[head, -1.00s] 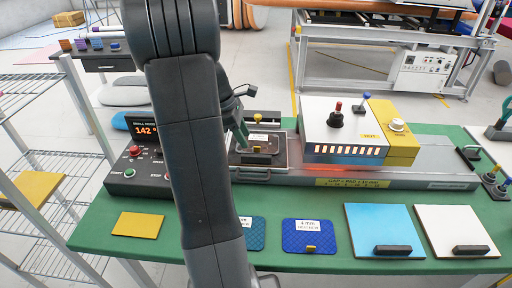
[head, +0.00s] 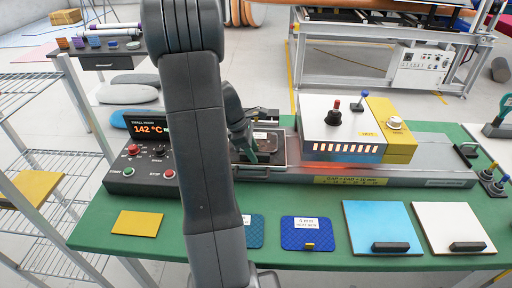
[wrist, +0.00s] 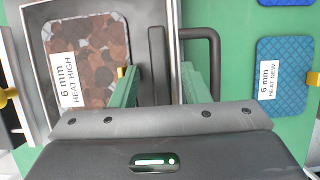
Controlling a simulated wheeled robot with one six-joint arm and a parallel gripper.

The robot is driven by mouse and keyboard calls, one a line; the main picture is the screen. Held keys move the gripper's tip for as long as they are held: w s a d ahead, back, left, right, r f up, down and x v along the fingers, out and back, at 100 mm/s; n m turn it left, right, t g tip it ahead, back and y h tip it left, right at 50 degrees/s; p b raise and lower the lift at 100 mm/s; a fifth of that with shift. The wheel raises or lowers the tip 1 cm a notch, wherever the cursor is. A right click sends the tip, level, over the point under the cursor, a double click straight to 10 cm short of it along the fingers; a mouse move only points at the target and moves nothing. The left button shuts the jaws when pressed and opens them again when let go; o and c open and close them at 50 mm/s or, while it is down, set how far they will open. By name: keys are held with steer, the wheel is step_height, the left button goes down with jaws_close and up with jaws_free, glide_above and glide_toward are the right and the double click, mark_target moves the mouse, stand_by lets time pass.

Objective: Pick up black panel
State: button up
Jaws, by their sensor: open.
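No plain black panel shows clearly. A brown-and-black mottled panel (wrist: 92,68) labelled 6 mm HEAT HIGH lies in a dark tray with a metal rim (wrist: 176,40). Its yellow tab shows beside my gripper's left finger and is partly hidden. My gripper (wrist: 156,78) is open, with its green fingers apart over the tray's right part in the wrist view. A dark bar shows between the fingers. In the head view my gripper (head: 243,150) is over the tray at the machine's left end, and my arm covers part of it. I cannot tell whether the fingers touch anything.
A black tray handle (wrist: 213,62) sticks out beside my right finger. Two blue panels (head: 306,233) and a yellow plate (head: 137,223) lie on the green table. A control box (head: 143,170) reads 142 °C. A white-and-yellow heater housing (head: 342,130) stands right of the tray.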

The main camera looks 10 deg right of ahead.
steer(key=shift+f, duration=0.25)
stand_by(0.4)
jaws_close()
